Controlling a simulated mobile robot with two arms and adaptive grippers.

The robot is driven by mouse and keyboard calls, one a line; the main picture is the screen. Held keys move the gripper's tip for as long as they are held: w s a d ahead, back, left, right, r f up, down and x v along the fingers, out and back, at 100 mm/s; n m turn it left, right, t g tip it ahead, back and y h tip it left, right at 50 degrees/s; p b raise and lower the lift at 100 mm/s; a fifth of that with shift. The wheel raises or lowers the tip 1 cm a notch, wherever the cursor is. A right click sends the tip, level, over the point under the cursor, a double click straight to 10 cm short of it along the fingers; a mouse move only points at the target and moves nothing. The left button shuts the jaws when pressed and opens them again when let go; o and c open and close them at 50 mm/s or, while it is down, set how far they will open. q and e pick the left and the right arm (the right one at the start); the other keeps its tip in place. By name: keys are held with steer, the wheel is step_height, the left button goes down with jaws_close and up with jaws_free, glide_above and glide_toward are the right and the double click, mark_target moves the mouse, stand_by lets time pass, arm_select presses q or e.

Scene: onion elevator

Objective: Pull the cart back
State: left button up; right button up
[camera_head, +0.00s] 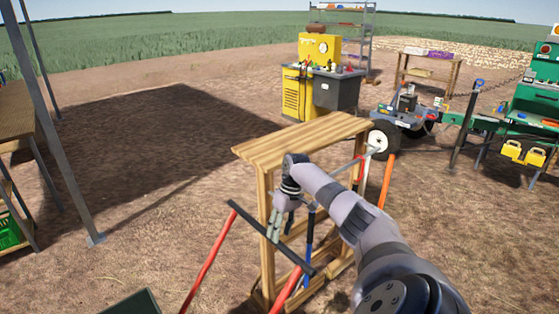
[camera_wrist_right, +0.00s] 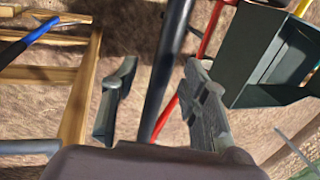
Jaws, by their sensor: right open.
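The cart's black handle bar (camera_head: 262,232) runs slantwise between two red poles (camera_head: 208,260), low in front of the wooden stand. My right gripper (camera_head: 280,226) points down at the middle of this bar. In the right wrist view the black bar (camera_wrist_right: 168,70) passes between the two open fingers of the right gripper (camera_wrist_right: 160,105); whether they touch it I cannot tell. A dark green box (camera_wrist_right: 270,55), seemingly the cart's body, shows at the right there. Its corner (camera_head: 135,303) shows at the lower edge of the head view. My left gripper is not in view.
A wooden stand (camera_head: 300,140) with long-handled tools is just behind my right gripper. A yellow and grey workstation (camera_head: 335,90), a wheeled machine (camera_head: 405,108) and a green bench (camera_head: 535,105) stand farther back. Open dirt lies left, up to a metal post (camera_head: 95,238).

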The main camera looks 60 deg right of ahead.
steer(key=v, duration=0.9)
steer(key=shift+r, duration=0.15)
